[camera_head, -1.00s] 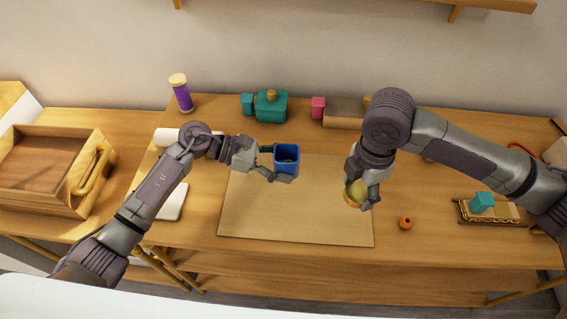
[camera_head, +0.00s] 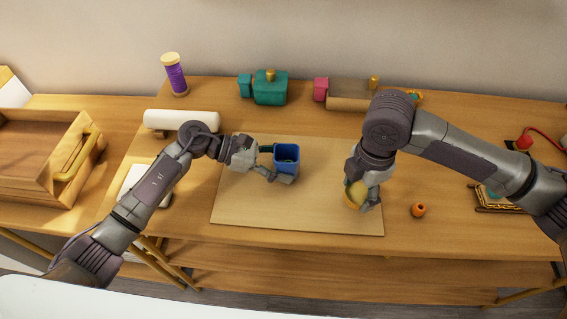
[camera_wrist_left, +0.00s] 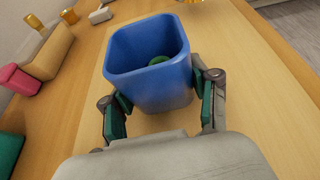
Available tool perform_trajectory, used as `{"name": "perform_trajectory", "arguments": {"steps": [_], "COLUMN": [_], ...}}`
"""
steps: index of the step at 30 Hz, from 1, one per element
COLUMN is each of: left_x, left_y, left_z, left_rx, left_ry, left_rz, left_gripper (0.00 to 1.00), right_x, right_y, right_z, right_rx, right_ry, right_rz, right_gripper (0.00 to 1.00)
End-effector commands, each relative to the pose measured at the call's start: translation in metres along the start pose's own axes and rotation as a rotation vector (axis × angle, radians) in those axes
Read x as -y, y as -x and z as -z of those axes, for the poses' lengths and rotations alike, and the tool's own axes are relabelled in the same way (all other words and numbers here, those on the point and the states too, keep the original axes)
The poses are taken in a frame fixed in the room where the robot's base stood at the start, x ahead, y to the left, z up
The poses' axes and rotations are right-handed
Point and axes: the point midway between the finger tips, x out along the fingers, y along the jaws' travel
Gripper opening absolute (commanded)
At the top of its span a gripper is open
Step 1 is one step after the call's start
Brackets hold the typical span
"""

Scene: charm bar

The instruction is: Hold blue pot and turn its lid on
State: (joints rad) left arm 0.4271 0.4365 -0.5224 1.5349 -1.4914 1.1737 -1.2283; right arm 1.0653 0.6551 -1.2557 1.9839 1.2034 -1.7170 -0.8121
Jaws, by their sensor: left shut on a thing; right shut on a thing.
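The blue pot (camera_head: 286,158) is a square, open-topped cup above the pale mat (camera_head: 300,215). My left gripper (camera_head: 272,164) is shut on it from the left side. The gripper hides part of the lid.
An orange bead (camera_head: 418,210) lies right of the mat. A purple spool (camera_head: 175,75), teal box (camera_head: 270,88), and pink-ended block (camera_head: 345,94) stand along the back. A white roll (camera_head: 182,120) lies at back left, and a wooden box (camera_head: 40,150) stands at far left.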

Motion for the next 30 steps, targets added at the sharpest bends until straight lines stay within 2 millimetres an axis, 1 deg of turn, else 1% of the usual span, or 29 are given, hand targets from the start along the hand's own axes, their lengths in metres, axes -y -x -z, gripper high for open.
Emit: {"name": "perform_trajectory", "arguments": {"steps": [1,14,30], "left_x": [0.000,0.000,0.000], "left_y": [-0.001,-0.001,-0.006], "left_z": [0.003,0.003,0.015], "left_rx": [0.001,0.001,0.001], "left_ry": [-0.001,-0.001,-0.001], "left_rz": [-0.001,-0.001,-0.002], "left_gripper": [0.23,0.23,0.23], "right_x": [0.000,0.000,0.000], "right_y": [-0.004,-0.005,-0.021], "right_z": [0.000,0.000,0.000], "right_rx": [0.000,0.000,0.000], "right_ry": [0.000,0.000,0.000], "right_rz": [0.000,0.000,0.000], "right_gripper": [0.43,0.43,0.43]}}
